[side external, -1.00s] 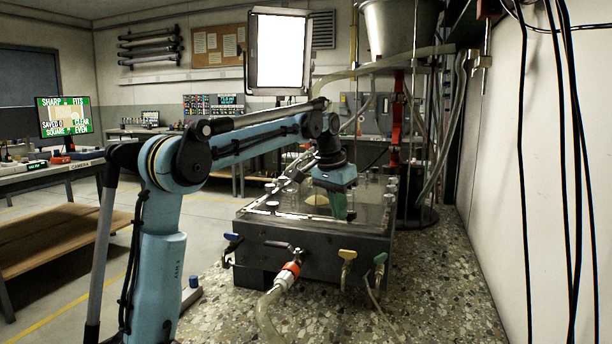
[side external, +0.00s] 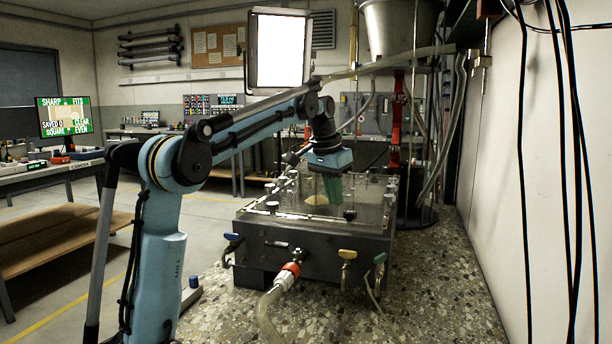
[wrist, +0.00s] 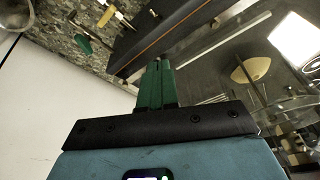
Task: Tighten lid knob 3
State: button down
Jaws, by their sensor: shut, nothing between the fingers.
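The seepage tank (side external: 310,245) is a dark box with a clear lid (side external: 300,208) edged by several small knobs. One dark knob (side external: 350,214) stands at the lid's near edge, just below and right of my gripper (side external: 334,200). No knob numbers are readable, so I cannot tell which is knob 3. My gripper's green fingers are together, empty, and appear above the lid, apart from that knob. In the wrist view my gripper (wrist: 157,64) points toward the tank's dark edge (wrist: 180,38); its tips hide what lies right behind them.
Valves with blue, yellow and green handles (side external: 348,255) and a hose with an orange fitting (side external: 290,270) stick out of the tank's front. Hoses and a steel vessel (side external: 400,25) stand behind. The speckled counter (side external: 430,290) is clear at the front right.

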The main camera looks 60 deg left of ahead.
jog(key=shift+r, duration=1.4)
